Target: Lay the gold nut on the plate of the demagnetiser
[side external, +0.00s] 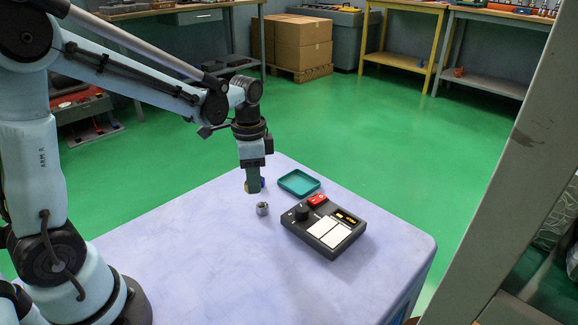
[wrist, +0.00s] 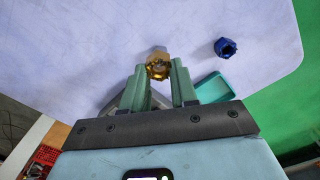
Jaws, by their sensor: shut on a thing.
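My gripper (side external: 254,187) is shut on the gold nut (wrist: 158,68), which sits between the fingertips (wrist: 161,72) in the wrist view. In the side view the gold nut (side external: 247,187) shows only as a small bit at the fingertips. It is over the far part of the table; any gap beneath it is hard to judge. The demagnetiser (side external: 296,229) is a dark box to the right of my gripper and nearer the camera, with a knob, a red switch and pale plate areas (side external: 329,232) on top. Nothing lies on those pale areas.
A steel nut (side external: 262,208) stands on the table (side external: 190,240) between my gripper and the demagnetiser. A blue nut (wrist: 228,47) lies beside my gripper, mostly hidden in the side view. A teal tray (side external: 284,189) lies behind the demagnetiser. The table's left front is clear.

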